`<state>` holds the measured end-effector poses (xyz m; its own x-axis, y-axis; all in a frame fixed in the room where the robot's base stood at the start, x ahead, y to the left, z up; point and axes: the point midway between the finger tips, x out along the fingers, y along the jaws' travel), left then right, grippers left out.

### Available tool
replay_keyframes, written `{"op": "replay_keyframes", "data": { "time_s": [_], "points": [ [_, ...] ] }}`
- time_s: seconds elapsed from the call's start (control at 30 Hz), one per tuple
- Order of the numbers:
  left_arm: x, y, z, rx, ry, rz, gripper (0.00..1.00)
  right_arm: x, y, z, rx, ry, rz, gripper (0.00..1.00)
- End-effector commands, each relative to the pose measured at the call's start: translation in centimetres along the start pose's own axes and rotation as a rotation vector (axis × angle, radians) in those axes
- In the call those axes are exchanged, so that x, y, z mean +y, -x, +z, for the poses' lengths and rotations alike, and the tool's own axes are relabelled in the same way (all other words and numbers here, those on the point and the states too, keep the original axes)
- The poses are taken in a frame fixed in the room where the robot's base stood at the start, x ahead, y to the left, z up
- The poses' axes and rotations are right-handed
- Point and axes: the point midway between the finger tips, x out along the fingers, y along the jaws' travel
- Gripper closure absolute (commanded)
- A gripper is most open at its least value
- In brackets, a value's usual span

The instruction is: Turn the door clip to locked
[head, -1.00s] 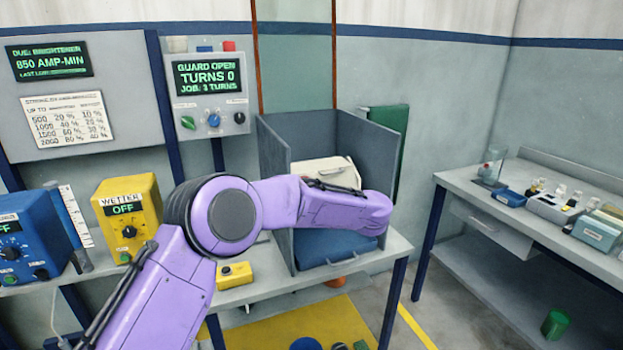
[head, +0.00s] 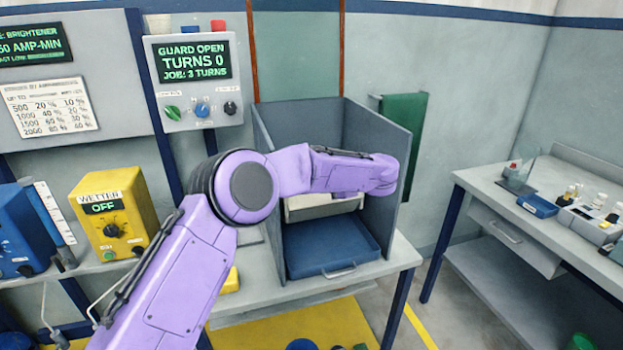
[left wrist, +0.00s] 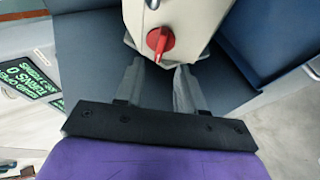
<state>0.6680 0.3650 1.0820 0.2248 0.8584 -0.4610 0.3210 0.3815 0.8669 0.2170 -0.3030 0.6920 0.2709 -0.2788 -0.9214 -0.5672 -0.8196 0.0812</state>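The door clip appears to be the red knob (left wrist: 160,42) on the end of a pale box in the left wrist view. The pale box (left wrist: 150,15) also shows in the head view (head: 322,207), partly behind my arm, inside the grey enclosure (head: 375,140). My left gripper (left wrist: 158,72) is open, its two grey fingers apart and pointing toward the red knob, with nothing between them. The knob lies just beyond the fingertips. In the head view my purple left arm hides the knob and the gripper. My right gripper is not in view.
A blue tray (head: 325,247) with a handle lies at the enclosure's floor. The display panel (head: 195,80) reads "GUARD OPEN, TURNS 0, JOB: 3 TURNS". A yellow wetter box (head: 112,215) stands left. A side bench (head: 490,195) stands right, with clear floor between.

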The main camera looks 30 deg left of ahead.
Motion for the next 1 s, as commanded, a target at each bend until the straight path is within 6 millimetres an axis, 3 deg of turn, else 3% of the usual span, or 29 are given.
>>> {"op": "replay_keyframes", "data": {
  "time_s": [0.1, 0.3, 0.63, 0.73, 0.77, 1.0],
  "points": [
    [0.3, -2.7, -0.1, 0.003, -0.001, -0.002, 0.62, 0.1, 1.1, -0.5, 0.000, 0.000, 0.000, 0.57],
    [0.1, -5.6, 0.1, -0.001, -0.001, 0.000, 0.62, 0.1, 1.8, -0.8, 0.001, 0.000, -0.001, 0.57],
    [0.0, -6.2, 0.3, -0.005, -0.003, 0.002, 0.62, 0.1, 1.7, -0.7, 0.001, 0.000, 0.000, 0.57],
    [0.0, -6.2, 0.3, -0.004, -0.003, 0.002, 0.94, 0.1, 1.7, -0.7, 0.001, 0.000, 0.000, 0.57],
    [0.0, -6.2, 0.3, -0.004, -0.003, 0.002, 1.00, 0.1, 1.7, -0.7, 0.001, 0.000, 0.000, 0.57],
    [0.0, -6.2, 0.3, -0.005, -0.008, 0.004, 1.00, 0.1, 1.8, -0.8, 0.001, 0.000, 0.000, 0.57]
  ]
}}
